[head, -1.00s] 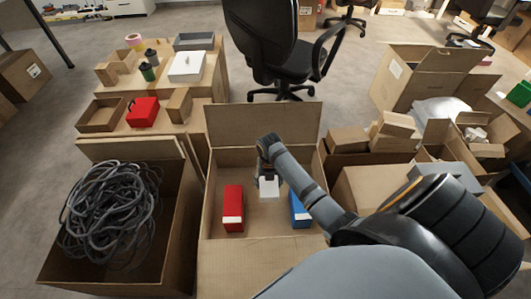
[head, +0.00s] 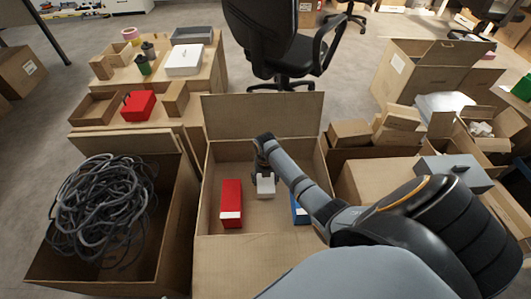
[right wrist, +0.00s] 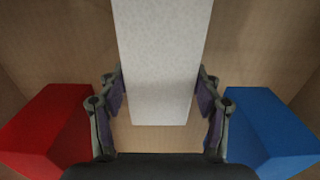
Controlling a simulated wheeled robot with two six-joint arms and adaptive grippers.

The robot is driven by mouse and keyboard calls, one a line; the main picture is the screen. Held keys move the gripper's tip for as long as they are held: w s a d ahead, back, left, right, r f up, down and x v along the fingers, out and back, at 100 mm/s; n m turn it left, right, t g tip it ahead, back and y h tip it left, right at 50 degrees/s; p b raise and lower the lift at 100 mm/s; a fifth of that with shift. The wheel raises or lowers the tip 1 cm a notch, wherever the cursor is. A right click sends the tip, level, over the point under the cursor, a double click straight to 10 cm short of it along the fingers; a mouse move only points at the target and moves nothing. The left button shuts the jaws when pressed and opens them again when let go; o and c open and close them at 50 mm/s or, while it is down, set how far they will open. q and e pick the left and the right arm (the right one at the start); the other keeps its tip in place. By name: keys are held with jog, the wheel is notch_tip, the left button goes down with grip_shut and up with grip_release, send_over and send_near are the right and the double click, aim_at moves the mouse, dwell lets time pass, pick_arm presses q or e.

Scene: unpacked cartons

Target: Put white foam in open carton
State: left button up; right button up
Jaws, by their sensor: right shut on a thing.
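The white foam (head: 265,186) is a pale block inside the open carton (head: 246,222), between a red box (head: 231,204) and a blue box (head: 300,209). My right gripper (head: 262,172) reaches down into the carton and is shut on the foam. In the right wrist view the foam (right wrist: 162,65) stands between the two fingers (right wrist: 160,100), which touch its sides. The red box (right wrist: 45,125) is on the left there and the blue box (right wrist: 268,130) on the right, both apart from the foam. Whether the foam touches the carton floor is unclear. My left gripper is not in view.
A carton of coiled grey cable (head: 100,205) stands left of the open carton. A low cardboard stand with a red box (head: 138,105) and a white box (head: 184,60) is behind left. Cartons crowd the right side. An office chair (head: 275,45) stands behind.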

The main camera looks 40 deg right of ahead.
aim_at(266, 179)
jog(key=o, duration=0.8)
jog(key=shift+f, duration=0.1)
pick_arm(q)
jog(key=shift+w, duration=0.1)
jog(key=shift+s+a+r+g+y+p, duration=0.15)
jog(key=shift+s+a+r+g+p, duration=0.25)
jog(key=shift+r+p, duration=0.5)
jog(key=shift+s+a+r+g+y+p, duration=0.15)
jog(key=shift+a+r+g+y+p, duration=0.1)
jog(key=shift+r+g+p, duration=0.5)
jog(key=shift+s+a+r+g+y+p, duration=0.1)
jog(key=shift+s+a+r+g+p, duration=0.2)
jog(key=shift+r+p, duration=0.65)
pick_arm(e)
jog(key=shift+r, duration=6.15)
